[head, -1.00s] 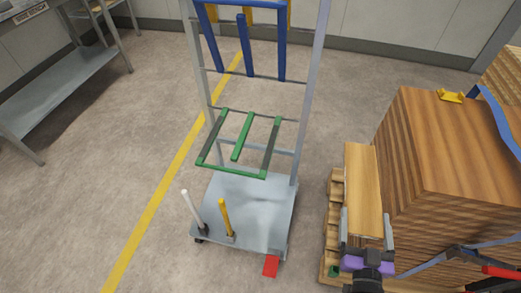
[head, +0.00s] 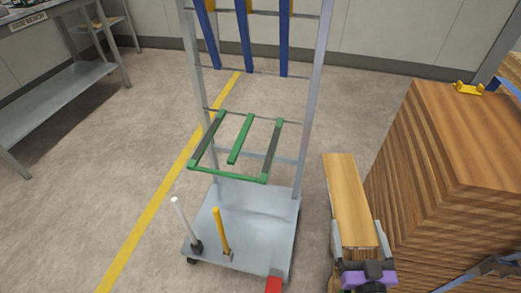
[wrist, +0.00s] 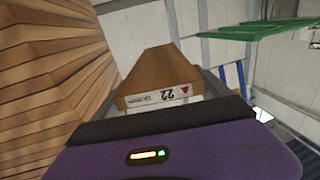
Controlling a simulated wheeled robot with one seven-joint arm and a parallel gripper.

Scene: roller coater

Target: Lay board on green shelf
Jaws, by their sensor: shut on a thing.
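The board (head: 349,200) is a long light-brown wooden piece in the lower right of the head view. My gripper (head: 357,246) is shut on its near end, with a grey finger on each side. In the wrist view the board (wrist: 158,72) points away from my gripper and shows a white label with "22" on its near end. The green shelf (head: 228,175) is an open frame of green bars on a grey rack, left of the board and apart from it. The green shelf also shows in the wrist view (wrist: 255,30) at the upper right.
A tall stack of brown boards (head: 460,150) stands close on the right. The rack's grey base (head: 250,225) carries a white post (head: 186,222) and a yellow post (head: 222,228). Blue bars (head: 245,40) hang above the green shelf.

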